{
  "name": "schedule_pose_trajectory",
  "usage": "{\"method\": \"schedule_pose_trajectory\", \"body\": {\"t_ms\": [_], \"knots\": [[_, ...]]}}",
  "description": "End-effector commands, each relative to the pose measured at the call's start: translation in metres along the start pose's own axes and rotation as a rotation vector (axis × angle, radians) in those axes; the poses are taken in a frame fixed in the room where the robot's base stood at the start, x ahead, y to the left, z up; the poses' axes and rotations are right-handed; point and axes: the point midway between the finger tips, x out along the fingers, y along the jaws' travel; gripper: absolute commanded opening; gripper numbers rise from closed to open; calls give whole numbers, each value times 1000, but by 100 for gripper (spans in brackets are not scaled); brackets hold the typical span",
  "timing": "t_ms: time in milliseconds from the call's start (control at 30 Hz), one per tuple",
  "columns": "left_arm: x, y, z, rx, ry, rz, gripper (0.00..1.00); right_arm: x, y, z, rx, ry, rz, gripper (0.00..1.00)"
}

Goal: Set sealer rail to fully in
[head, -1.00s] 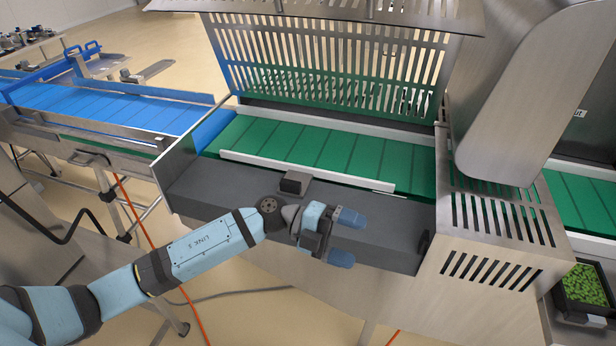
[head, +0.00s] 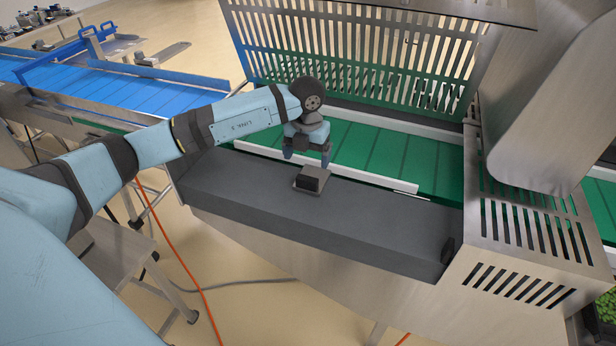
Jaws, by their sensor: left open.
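The near white sealer rail (head: 372,178) runs along the near side of the green belt (head: 400,153), behind the dark grey ledge (head: 375,213). A small black block (head: 312,178) on a grey plate sits on the ledge close to the rail's middle. My left gripper (head: 306,158) is open and points down, just behind the block and over the rail. Its fingers hide a short piece of the rail. Whether the fingertips touch the rail or the block I cannot tell. My right gripper is not in view.
A slotted metal guard (head: 365,60) stands raised behind the belt. A second white rail (head: 400,122) lies on the belt's far side. A slotted steel housing (head: 525,235) bounds the right. The ledge right of the block is clear.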

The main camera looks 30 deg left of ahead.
Motion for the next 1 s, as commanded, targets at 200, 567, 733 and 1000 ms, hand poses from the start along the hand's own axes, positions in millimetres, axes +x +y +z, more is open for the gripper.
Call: {"method": "schedule_pose_trajectory", "body": {"t_ms": [200,567,733,1000], "knots": [[46,0,-1,0,5,0,89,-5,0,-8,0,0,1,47],[82,0,0,1,0,-1,89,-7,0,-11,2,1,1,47],[83,0,0,1,0,-1,89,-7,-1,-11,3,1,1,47],[83,0,0,1,0,-2,50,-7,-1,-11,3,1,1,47]]}}
